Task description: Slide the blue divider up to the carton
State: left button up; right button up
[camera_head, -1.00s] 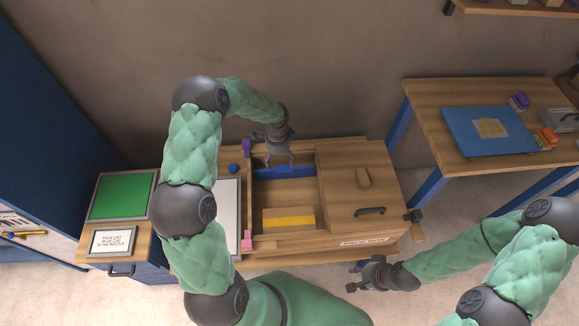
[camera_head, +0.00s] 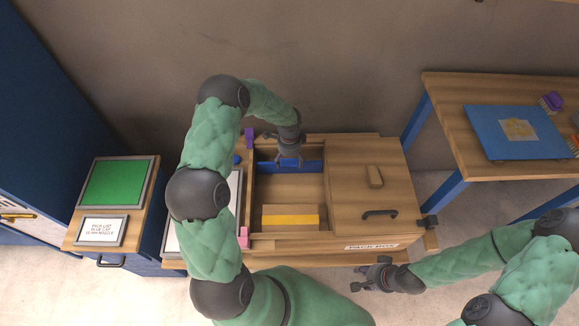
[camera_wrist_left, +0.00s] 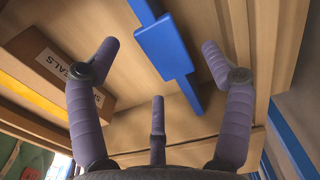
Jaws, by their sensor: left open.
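The blue divider (camera_head: 266,167) spans the back part of the open box well. In the left wrist view it is a blue bar with a wide raised tab (camera_wrist_left: 165,47). My left gripper (camera_head: 289,162) is above the divider. Its fingers are spread on both sides of the tab, and I cannot tell whether they touch it. The carton (camera_head: 290,211), tan with a yellow front face, lies at the front of the well. In the left wrist view a brown carton lettered "SEALS" (camera_wrist_left: 58,78) is at the left, apart from the divider. My right gripper (camera_head: 368,276) is empty in front of the box, its fingers apart.
Bare wooden floor of the well (camera_head: 290,188) lies between divider and carton. A wooden lid with a black handle (camera_head: 380,213) covers the box's right part. Purple (camera_head: 249,138) and pink (camera_head: 243,237) blocks stand on the left rim. A side table (camera_head: 500,95) stands at right.

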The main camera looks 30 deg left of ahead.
aim_at(289, 164)
pick_arm(q)
jog(key=shift+f+b, duration=0.5)
jog(key=shift+f, duration=1.5)
